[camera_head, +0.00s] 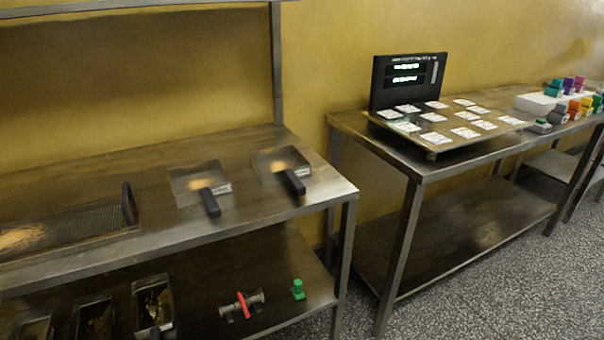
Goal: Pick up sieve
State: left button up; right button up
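No object is clearly recognisable as the sieve. Two square, shallow metal pans with black handles lie on the left table's top, one (187,180) near the middle and one (267,160) near its right end. Their handles point toward the front, and each has an orange-brown patch inside. A flat ribbed or mesh tray (85,228) with an upright dark handle at its right end lies at the left, with orange-brown powder on its left part. I cannot tell which of these is the sieve. Neither of my grippers is in view.
The left metal table (240,223) has a lower shelf with several dark containers (153,297), a metal fitting with a red part (243,304) and a green object (298,289). The right table (340,122) holds a black display unit (407,80), white cards and coloured blocks. Speckled floor is free in front.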

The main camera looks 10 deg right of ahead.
aim_at(285, 171)
jog(key=z, duration=1.4)
jog(key=i, duration=0.75)
jog(key=u, duration=1.9)
